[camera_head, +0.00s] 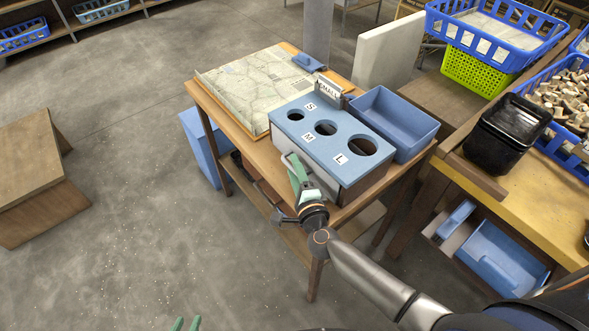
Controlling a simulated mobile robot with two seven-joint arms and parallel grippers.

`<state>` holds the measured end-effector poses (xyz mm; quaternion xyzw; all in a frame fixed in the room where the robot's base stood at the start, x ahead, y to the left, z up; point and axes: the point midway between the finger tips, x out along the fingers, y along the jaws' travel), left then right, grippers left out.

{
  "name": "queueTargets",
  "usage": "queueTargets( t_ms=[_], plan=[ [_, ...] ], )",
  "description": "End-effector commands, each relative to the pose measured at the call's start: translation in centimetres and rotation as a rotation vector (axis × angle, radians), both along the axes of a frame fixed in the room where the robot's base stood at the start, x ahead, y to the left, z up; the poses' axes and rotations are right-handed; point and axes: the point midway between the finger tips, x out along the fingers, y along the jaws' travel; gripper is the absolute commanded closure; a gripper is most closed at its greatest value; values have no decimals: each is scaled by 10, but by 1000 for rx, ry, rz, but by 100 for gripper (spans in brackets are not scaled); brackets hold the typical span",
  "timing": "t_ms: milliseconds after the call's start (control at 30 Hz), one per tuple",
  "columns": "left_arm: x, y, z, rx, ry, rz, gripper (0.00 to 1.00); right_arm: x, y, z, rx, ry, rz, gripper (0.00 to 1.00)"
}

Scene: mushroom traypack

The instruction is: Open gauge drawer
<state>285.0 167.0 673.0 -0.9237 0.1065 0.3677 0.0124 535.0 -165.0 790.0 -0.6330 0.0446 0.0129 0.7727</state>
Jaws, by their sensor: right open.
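The gauge box (318,155) stands on a small wooden table, with a blue top and three round holes marked S, M and L. Its grey front carries a pale handle (287,158) at the left end. My right gripper (296,168) is open, its green fingers at this handle. I cannot tell whether they touch it or straddle it. The gripper hides part of the front, and no drawer gap shows.
A map-like board (255,85) lies behind the box, and an empty blue bin (398,118) stands right of it. A yellow-topped bench (535,205) with a black container (507,135) and blue crates is at right. The floor at left is mostly clear.

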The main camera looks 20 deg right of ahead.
Motion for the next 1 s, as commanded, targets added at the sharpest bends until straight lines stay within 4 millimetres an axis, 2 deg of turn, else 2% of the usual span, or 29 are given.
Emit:
queueTargets(
  t_ms=[267, 667, 1000],
  plan=[
    [2, -1, 2, -3, -7, -2, 64, 2, 0, 0, 1, 0, 1, 55],
    [3, -2, 3, -4, -11, -3, 64, 1, 0, 0, 1, 0, 1, 99],
    [3, -2, 3, -4, -12, -4, 64, 1, 0, 0, 0, 0, 0, 100]
  ],
)
